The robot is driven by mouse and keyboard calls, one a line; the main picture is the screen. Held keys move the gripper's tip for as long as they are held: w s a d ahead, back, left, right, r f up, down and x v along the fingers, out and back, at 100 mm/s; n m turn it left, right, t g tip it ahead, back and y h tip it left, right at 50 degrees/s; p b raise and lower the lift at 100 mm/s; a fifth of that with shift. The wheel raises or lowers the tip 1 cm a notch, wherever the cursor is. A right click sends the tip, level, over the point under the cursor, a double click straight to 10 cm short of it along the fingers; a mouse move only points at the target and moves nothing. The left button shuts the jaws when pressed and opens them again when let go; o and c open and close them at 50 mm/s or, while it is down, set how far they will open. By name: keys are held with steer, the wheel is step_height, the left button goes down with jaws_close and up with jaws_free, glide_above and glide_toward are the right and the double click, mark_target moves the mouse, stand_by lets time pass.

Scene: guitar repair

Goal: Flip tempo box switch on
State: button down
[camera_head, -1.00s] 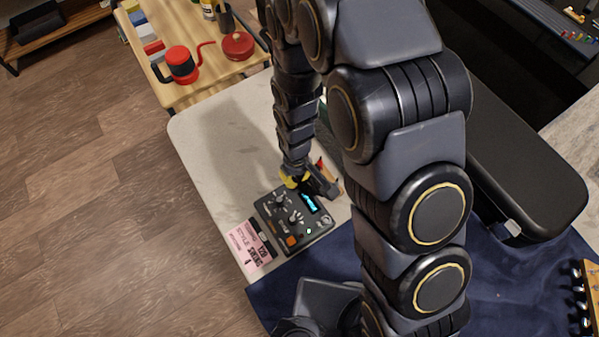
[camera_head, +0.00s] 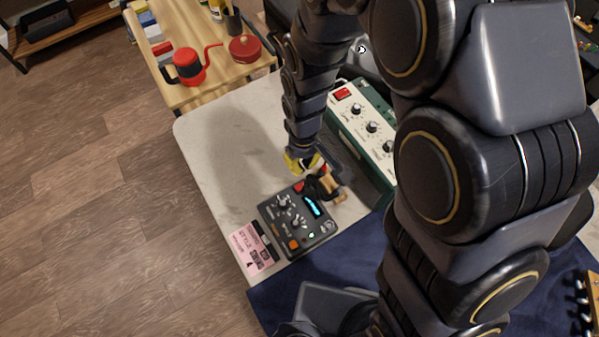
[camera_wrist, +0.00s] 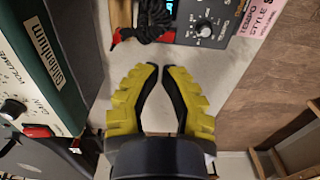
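The tempo box (camera_head: 297,222) is a dark grey box with several knobs, an orange button and a lit cyan display. It lies on the pale tabletop, and part of it shows at the top of the wrist view (camera_wrist: 212,22). I cannot make out its power switch or the switch's position. My gripper (camera_wrist: 160,68) has yellow fingers with black inner pads. Their tips nearly meet, with nothing visible between them. In the head view, the yellow of my gripper (camera_head: 302,162) is behind the box's far edge, apart from it.
A green amplifier-like unit (camera_head: 364,129) with white panel and knobs stands right of my gripper. A black coiled cord (camera_head: 319,186) lies by the box's far edge. A pink card (camera_head: 252,249) lies left of the box. Blue cloth (camera_head: 270,296) covers the table's near side.

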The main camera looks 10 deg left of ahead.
step_height(320, 180, up, 6)
steer(key=shift+w+d+r, duration=0.15)
steer(key=shift+w+d, duration=0.2)
stand_by(0.4)
steer(key=s+d+r+m+g, duration=0.1)
steer(key=s+d+r+m, duration=0.8)
steer(key=s+d+r, duration=0.3)
steer(key=s+d, duration=0.3)
steer(key=shift+s+d+g, duration=0.3)
steer(key=shift+s+d, duration=0.05)
